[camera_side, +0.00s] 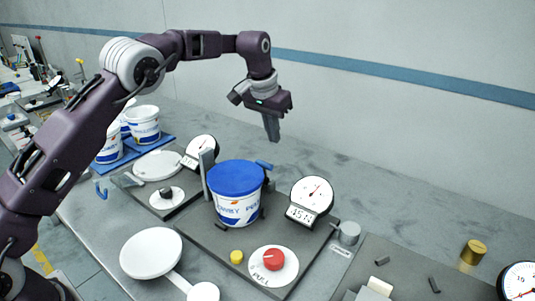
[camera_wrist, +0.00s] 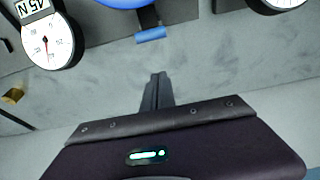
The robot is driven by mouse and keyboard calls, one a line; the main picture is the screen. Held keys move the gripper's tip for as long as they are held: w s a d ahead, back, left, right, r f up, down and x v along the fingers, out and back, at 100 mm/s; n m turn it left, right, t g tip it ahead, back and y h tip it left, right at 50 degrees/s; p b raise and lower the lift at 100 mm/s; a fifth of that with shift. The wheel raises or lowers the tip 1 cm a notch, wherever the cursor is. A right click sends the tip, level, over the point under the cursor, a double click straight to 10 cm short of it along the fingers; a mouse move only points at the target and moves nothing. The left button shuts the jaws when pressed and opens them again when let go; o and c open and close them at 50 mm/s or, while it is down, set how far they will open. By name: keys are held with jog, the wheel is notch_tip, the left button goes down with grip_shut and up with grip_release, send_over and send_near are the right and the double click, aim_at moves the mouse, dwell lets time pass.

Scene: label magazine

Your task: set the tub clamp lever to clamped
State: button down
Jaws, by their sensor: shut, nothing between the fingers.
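The white tub (camera_side: 238,207) with a blue lid (camera_side: 236,177) stands upright on a dark base plate; in the wrist view only the lid's edge (camera_wrist: 122,3) shows. A lever with a blue grip (camera_side: 264,164) sticks out behind the tub, and the grip also shows in the wrist view (camera_wrist: 151,35) at the end of a short dark arm. I take it for the clamp lever. My gripper (camera_side: 273,139) is shut and empty, pointing down above the bench behind the tub. In the wrist view my fingertips (camera_wrist: 158,78) are apart from the blue grip.
A dial gauge (camera_side: 311,198) reading about 45 N stands right of the tub. A red knob (camera_side: 273,259) and a yellow button (camera_side: 236,257) are in front. A grey upright (camera_side: 207,172) is left of the tub. A brass cylinder (camera_side: 473,251) stands far right. Bench behind is clear.

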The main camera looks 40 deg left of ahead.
aim_at(258, 163)
jog(key=shift+s+f, duration=0.4)
jog(key=shift+f, duration=0.5)
jog(key=shift+s+f, duration=0.4)
jog(key=shift+f, duration=0.45)
jog(key=shift+s+f, duration=0.4)
jog(key=shift+f, duration=0.5)
jog(key=s, duration=0.3)
jog(key=shift+s+f, duration=0.15)
jog(key=shift+s, duration=0.05)
jog(key=shift+s+f, duration=0.2)
jog(key=shift+s, duration=0.05)
